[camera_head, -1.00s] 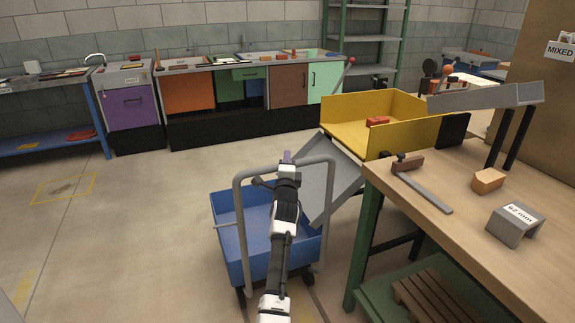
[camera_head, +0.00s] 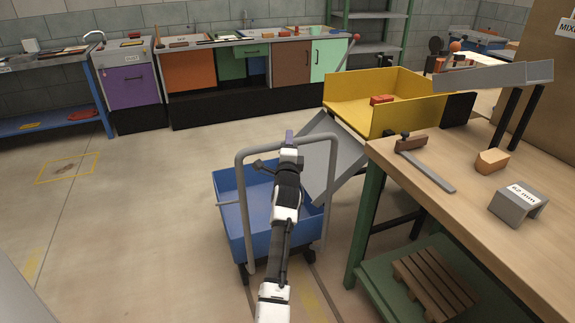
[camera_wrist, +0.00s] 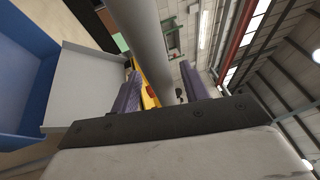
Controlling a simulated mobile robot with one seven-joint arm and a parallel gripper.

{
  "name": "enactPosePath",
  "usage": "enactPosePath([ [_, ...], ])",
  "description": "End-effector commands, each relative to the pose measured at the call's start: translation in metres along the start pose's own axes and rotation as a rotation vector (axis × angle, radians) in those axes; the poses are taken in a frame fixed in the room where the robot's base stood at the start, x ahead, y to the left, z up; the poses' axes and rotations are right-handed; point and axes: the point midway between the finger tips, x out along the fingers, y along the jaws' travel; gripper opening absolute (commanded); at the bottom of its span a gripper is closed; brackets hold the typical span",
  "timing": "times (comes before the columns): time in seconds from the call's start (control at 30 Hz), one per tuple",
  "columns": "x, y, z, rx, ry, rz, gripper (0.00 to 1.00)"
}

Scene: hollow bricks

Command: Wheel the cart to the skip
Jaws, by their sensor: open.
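The cart is a blue tub (camera_head: 231,222) on wheels with a grey tubular push handle (camera_head: 243,190), standing on the floor in front of me. My gripper (camera_head: 289,137) is at the handle's top bar. In the wrist view the open purple fingers of my gripper (camera_wrist: 160,88) lie either side of a grey bar (camera_wrist: 143,35); I cannot tell whether they touch it. The blue tub also shows at the left of the wrist view (camera_wrist: 25,75). A yellow open-topped skip (camera_head: 425,112) stands beyond the cart to the right, with a red block (camera_head: 381,100) in it.
A grey sloping panel (camera_head: 330,160) lies between cart and skip. A wooden-topped workbench (camera_head: 475,210) with green legs stands close on the right, a pallet (camera_head: 432,285) on its lower shelf. Cabinets (camera_head: 187,83) line the back wall. The floor (camera_head: 130,215) to the left is open.

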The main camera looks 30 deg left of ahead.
Motion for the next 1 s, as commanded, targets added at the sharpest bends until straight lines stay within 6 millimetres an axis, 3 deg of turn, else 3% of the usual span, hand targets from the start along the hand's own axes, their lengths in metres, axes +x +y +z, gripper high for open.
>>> enactPosePath([
  [0.5, -0.094, 0.002, 0.001, -0.002, -0.002, 0.0, 0.45],
  [0.7, -0.108, 0.0, 0.001, 0.0, -0.001, -0.001, 0.45],
  [1.0, -0.11, -0.001, 0.0, 0.0, 0.0, -0.001, 0.45],
])
